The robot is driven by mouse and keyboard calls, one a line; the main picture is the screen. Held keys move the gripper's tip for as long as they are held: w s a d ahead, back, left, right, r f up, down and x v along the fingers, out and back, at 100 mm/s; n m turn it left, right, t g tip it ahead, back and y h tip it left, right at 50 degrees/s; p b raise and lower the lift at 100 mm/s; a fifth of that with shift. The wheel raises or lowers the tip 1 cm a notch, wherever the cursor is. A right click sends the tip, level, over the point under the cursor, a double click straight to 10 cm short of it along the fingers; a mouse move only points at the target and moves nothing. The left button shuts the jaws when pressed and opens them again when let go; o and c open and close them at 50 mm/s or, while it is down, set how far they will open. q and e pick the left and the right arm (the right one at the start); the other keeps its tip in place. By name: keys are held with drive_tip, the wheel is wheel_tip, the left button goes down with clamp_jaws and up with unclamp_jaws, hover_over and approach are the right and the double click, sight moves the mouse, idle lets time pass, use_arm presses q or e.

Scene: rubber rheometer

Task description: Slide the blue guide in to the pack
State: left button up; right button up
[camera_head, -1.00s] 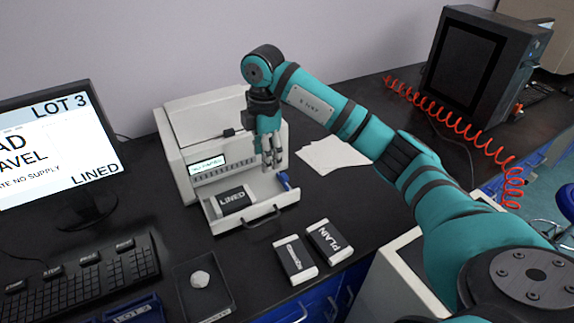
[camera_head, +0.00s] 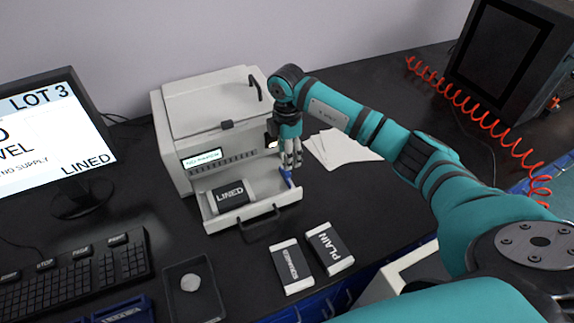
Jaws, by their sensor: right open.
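The blue guide (camera_head: 287,177) stands at the right end of the pulled-out tray (camera_head: 266,204) of the white machine (camera_head: 218,118). The pack marked LINED (camera_head: 230,195) lies in the tray at its left side, with a clear gap between it and the guide. My right gripper (camera_head: 291,165) points down over the right end of the tray, with its open fingertips close above or at the blue guide. I cannot tell whether they touch it. My left gripper is not in view.
Packs marked PLAIN (camera_head: 330,247) and another label (camera_head: 291,267) lie in front of the tray. A dark dish with a pale lump (camera_head: 190,283) and a keyboard (camera_head: 75,277) are at left. White sheets (camera_head: 341,146) lie right of the machine. A red coiled hose (camera_head: 480,125) hangs at right.

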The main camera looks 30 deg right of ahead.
sight(287, 175)
wheel_tip(287, 175, down, 3)
drive_tip(key=shift+s+a+f, duration=0.1)
drive_tip(key=shift+s+f, duration=0.05)
wheel_tip(287, 175, down, 2)
drive_tip(key=shift+f+p, duration=0.1)
drive_tip(key=shift+p, duration=0.25)
drive_tip(key=shift+f, duration=0.5)
drive_tip(key=c, duration=0.9)
clamp_jaws()
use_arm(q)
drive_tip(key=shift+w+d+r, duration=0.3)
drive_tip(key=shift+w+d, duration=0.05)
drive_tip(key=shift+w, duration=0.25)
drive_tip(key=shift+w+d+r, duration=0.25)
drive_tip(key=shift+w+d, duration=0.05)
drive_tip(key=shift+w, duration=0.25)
